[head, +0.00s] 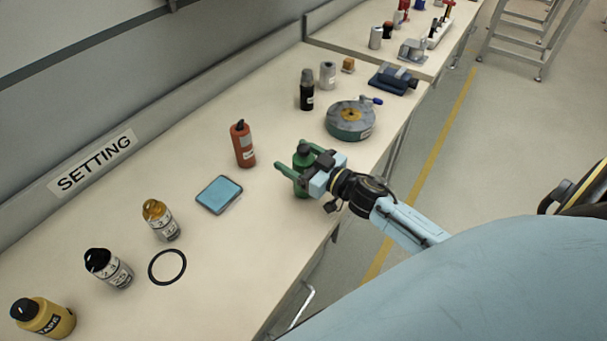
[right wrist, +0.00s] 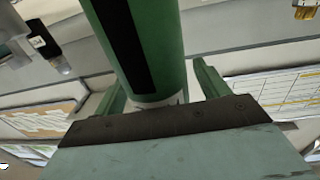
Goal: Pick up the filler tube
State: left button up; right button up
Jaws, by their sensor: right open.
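A green tube-shaped bottle (head: 302,186), which I take for the filler tube, stands on the bench near its front edge. My right gripper (head: 296,163) reaches it from the right and partly covers it. In the right wrist view, the green tube (right wrist: 150,45) with a black stripe stands between the two green fingers of my right gripper (right wrist: 160,88). The fingers are open, one on each side, with gaps beside the tube. Its label is too hidden to read. My left gripper is not in view.
A red bottle (head: 243,145) and a blue pad (head: 219,194) stand left of the tube. A round grey-green device (head: 350,120) and a black bottle (head: 306,90) are behind. A black ring (head: 167,267) and several bottles are at lower left.

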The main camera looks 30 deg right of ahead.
jog(key=c, duration=1.5)
